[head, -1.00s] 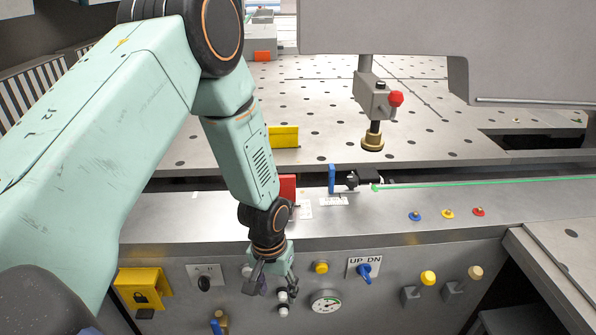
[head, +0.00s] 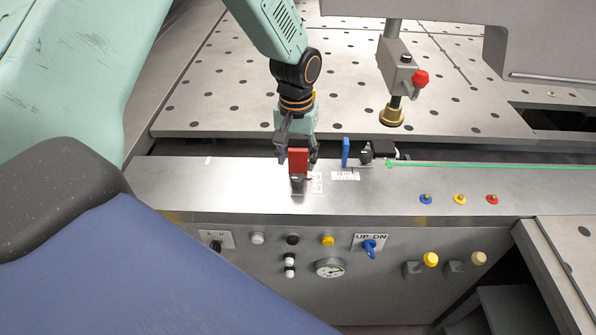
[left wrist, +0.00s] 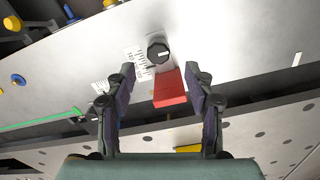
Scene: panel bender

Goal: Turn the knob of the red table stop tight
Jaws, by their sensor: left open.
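The red table stop (head: 298,161) stands on the metal ledge behind the front panel. Its black knob (head: 298,184) is on the near side, low on the ledge. In the left wrist view the ribbed round knob (left wrist: 158,51) has a pale pointer mark, and the red block (left wrist: 169,88) is just below it. My left gripper (head: 298,158) is open over the stop. In the left wrist view its fingers (left wrist: 161,74) are apart on either side of the red block, their tips short of the knob. I cannot tell whether they touch the block. My right gripper is not in view.
A blue stop (head: 345,152) with a black knob stands close to the right on the ledge, beside a green line (head: 470,166). A clamp post with a red knob (head: 420,77) hangs behind. Buttons and a gauge (head: 329,267) are on the front panel.

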